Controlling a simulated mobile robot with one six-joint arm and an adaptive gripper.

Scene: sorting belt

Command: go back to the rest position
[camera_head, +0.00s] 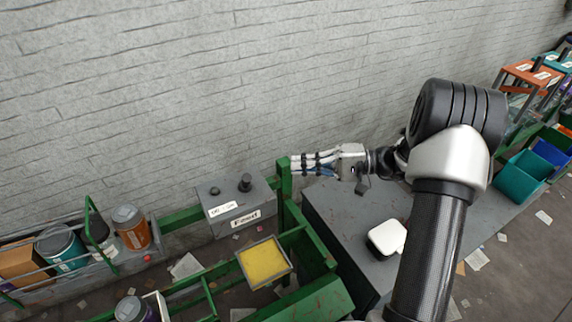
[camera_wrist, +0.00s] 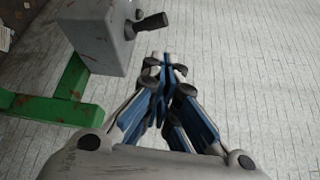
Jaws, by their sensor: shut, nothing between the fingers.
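My gripper (camera_head: 300,163) is stretched out to the left in the head view, level with the top of a green post (camera_head: 284,180). In the wrist view my gripper (camera_wrist: 165,60) has its fingers together with nothing between them. A grey control box (camera_head: 238,207) with a dark knob (camera_head: 245,182) stands to the left of and below the fingertips in the head view. The box (camera_wrist: 105,35) and its dark lever (camera_wrist: 152,22) also show in the wrist view, up and left of the fingertips. I cannot tell whether the fingers touch the post.
A grey table (camera_head: 335,215) lies under my arm, with a white rounded object (camera_head: 386,238) on it. A yellow-filled tray (camera_head: 263,262) sits on the green frame. Several canisters, including an orange one (camera_head: 131,228), stand at left. A teal bin (camera_head: 522,176) stands at right.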

